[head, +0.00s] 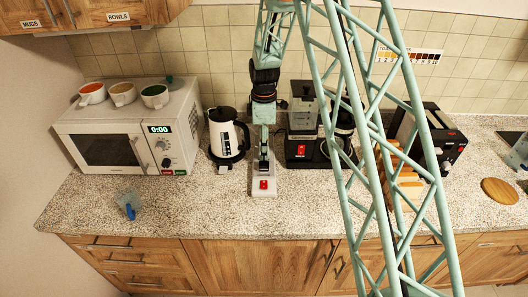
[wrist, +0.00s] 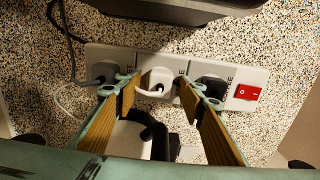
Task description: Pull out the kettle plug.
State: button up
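A white power strip (head: 263,189) lies on the counter right of the white-and-black kettle (head: 227,134). In the wrist view the strip (wrist: 267,76) holds a white plug (wrist: 158,78) in the middle, a grey plug (wrist: 103,71) on the left and a dark plug (wrist: 211,87) on the right. Labels beside the sockets are partly hidden, so I cannot read which is the kettle's. My gripper (wrist: 157,91) is open, its fingers on either side of the white plug; I cannot tell if they touch it. In the head view my gripper (head: 264,152) is over the strip.
A red rocker switch (wrist: 248,92) sits at the strip's right end. The coffee maker (head: 303,150) stands close on the right; a microwave (head: 133,130) is at left. A grey cord (wrist: 66,35) runs past the strip.

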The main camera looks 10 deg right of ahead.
jog(key=c, duration=1.2)
jog(key=shift+o, duration=0.2)
jog(key=shift+r+p, duration=1.15)
jog(key=shift+r, duration=1.85)
